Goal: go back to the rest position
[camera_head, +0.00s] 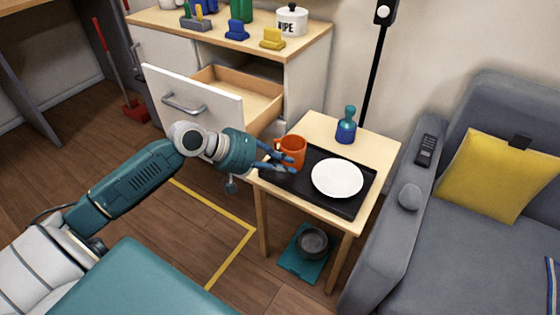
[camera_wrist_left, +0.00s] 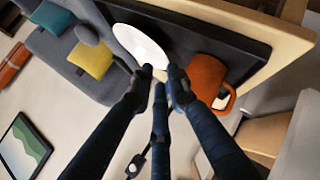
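My left gripper (camera_head: 285,161) reaches over the near left side of the black tray (camera_head: 318,200) on the small wooden table (camera_head: 377,147). Its dark blue fingers are apart with nothing between them; they also show in the left wrist view (camera_wrist_left: 160,78). An orange mug (camera_head: 294,148) stands upright on the tray right by the fingers, partly hidden by them. In the left wrist view the mug (camera_wrist_left: 207,78) is to the right of the fingers, outside them. I cannot tell whether they touch. My right gripper is not in view.
A white plate (camera_head: 338,178) lies on the tray, and a blue bottle (camera_head: 347,127) stands behind it. An open drawer (camera_head: 235,95) juts out close behind my left wrist. A grey sofa (camera_head: 400,240) stands right of the table.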

